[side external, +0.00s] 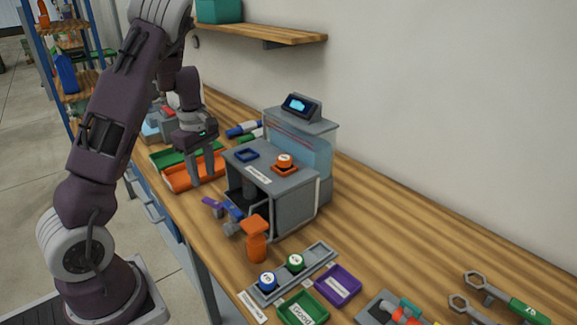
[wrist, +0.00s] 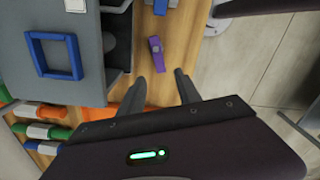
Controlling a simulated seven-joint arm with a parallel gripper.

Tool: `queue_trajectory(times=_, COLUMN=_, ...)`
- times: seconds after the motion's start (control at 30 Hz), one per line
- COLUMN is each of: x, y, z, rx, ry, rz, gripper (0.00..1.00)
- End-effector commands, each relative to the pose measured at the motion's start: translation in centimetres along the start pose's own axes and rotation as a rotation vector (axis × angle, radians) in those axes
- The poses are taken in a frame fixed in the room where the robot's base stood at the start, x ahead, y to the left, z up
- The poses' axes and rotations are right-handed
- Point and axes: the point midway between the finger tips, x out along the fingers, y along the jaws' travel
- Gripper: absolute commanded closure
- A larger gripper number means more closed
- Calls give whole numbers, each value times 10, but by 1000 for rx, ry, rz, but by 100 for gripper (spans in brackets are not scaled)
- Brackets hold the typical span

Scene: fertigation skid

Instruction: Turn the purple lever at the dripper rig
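The purple lever (side external: 211,202) sticks out at the lower left of the grey dripper rig (side external: 292,208), beside a blue lever (side external: 232,211). In the wrist view the purple lever (wrist: 157,58) lies just beyond the fingertips, in line with the gap between them. My gripper (side external: 203,181) is open and empty, fingers pointing down, above and slightly left of the purple lever in the side view. It also shows in the wrist view (wrist: 160,76). I see no contact between fingers and lever. The lever's pivot is not clear.
An orange handle (side external: 255,238) stands in front of the rig. Orange (side external: 177,178) and green (side external: 168,157) trays lie behind my gripper. A rack with two capped bottles (side external: 267,282) sits nearer the front. The bench edge runs close to the levers.

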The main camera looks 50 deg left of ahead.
Motion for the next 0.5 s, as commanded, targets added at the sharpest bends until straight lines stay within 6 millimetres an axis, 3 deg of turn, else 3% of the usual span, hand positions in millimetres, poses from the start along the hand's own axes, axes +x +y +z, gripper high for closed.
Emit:
queue_trajectory(times=0.23, x=4, y=0, z=0, rx=-2, ry=-1, rz=1, gripper=60)
queue_trajectory(times=0.5, x=54, y=-1, z=0, rx=-4, ry=-1, rz=-3, gripper=60)
